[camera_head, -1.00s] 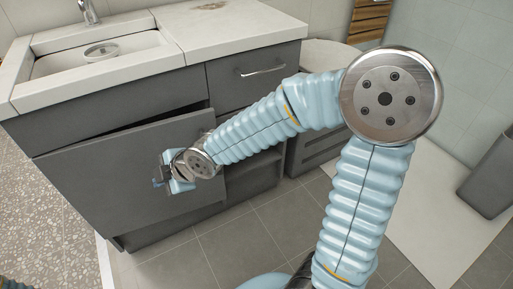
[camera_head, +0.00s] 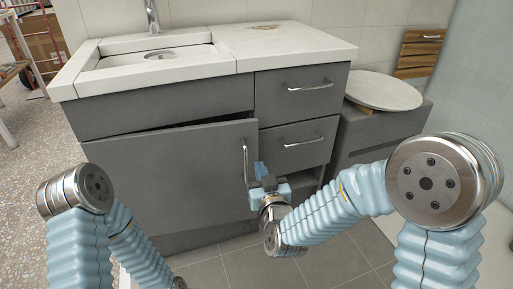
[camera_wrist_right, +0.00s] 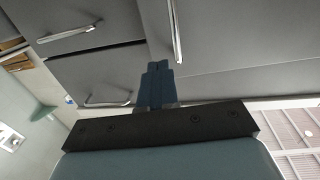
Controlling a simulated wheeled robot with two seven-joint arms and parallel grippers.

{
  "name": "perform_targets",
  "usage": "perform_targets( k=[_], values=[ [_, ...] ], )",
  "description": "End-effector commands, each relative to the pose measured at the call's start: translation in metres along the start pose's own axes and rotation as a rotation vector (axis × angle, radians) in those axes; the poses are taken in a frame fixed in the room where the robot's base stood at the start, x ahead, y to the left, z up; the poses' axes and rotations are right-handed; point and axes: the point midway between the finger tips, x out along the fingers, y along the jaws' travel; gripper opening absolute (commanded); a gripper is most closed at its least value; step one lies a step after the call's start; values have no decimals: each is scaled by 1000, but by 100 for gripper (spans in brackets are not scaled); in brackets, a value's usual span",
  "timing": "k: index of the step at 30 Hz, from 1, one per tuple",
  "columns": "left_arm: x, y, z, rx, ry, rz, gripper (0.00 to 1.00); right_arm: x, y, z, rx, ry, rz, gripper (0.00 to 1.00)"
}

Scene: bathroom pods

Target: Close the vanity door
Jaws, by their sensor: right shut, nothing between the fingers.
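The grey vanity door (camera_head: 165,180) is on the left part of the cabinet, with a vertical metal handle (camera_head: 246,162) near its right edge. A narrow dark gap shows along its top, so it stands slightly ajar. My right gripper (camera_head: 262,171) is shut and empty, just right of the handle at the door's right edge. In the right wrist view its blue fingers (camera_wrist_right: 158,72) are together, close below the handle (camera_wrist_right: 176,32); I cannot tell whether they touch the door. My left arm shows at lower left; its gripper is out of view.
Two drawers with bar handles, upper (camera_head: 300,90) and lower (camera_head: 300,143), are right of the door. A sink (camera_head: 160,55) and white countertop (camera_head: 280,45) are above. A low grey cabinet with a round white top (camera_head: 384,91) stands at right. Tiled floor is in front.

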Motion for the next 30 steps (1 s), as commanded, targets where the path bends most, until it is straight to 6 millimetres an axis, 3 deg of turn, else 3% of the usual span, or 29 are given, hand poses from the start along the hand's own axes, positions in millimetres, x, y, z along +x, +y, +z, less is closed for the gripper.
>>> perform_targets(
  k=[6, 12, 30],
  values=[
    [-5, 1, 0, 0, 1, -1, 49, 47, 0, -1, -1, 1, 1, 0],
    [-8, 2, 0, 0, 2, -2, 49, 75, 0, -1, 0, 0, 1, 0],
    [-3, 1, 0, 1, 1, -1, 49, 94, 0, 2, 6, 3, -16, 0]
  ],
)
